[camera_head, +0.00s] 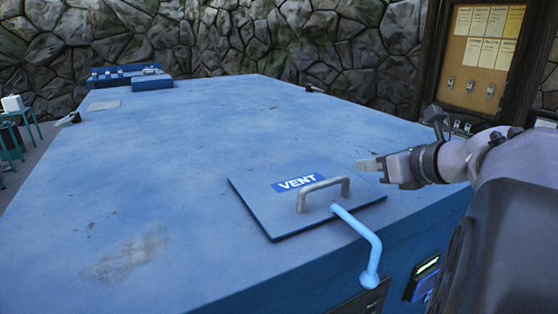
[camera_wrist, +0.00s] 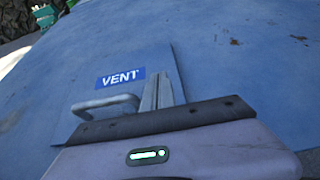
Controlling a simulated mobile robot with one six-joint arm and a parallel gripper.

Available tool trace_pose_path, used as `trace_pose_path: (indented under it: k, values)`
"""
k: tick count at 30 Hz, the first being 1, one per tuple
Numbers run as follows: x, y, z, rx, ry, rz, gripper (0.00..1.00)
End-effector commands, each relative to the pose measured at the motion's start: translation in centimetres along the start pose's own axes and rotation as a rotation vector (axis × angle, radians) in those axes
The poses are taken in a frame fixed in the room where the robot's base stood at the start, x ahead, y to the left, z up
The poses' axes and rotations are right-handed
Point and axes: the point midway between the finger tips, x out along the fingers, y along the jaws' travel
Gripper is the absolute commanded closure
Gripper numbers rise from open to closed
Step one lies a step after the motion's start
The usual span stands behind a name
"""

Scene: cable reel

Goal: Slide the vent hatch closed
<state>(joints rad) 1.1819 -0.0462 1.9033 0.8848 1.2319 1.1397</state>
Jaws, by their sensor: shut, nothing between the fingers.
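The vent hatch (camera_head: 262,212) is a flat blue plate lying on top of the large blue housing. It has a blue VENT label (camera_head: 298,183) and a grey bar handle (camera_head: 323,188). In the wrist view the hatch (camera_wrist: 80,130) is on the left, with its handle (camera_wrist: 104,106) left of my fingers. My gripper (camera_head: 366,164) is shut and empty, above and to the right of the handle, apart from it. It also shows in the wrist view (camera_wrist: 160,82), hiding part of the hatch. I see no opening beside the hatch.
A light-blue bent rod (camera_head: 368,240) runs from beside the handle over the housing's (camera_head: 170,180) front edge. A blue tray (camera_head: 122,74) of small items stands at the far left. A notice board (camera_head: 482,55) is at the right. The housing top left of the hatch is clear.

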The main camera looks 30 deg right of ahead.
Motion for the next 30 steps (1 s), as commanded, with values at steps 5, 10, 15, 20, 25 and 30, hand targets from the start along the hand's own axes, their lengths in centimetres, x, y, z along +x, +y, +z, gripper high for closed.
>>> trace_pose_path:
  k: [5,10,15,20,25,30]
  values:
    - [-3.0,-0.1,-0.7,0.000,0.000,-0.004,1.00]
    - [-5.8,-0.1,-1.4,0.000,0.000,-0.004,1.00]
    - [-8.4,-0.1,-2.2,0.002,0.000,-0.003,1.00]
    - [-9.6,0.0,-2.6,0.000,0.000,-0.001,1.00]
    - [-9.6,0.0,-2.7,0.000,0.000,0.000,1.00]
    - [-9.6,0.0,-2.6,0.000,0.000,0.000,1.00]
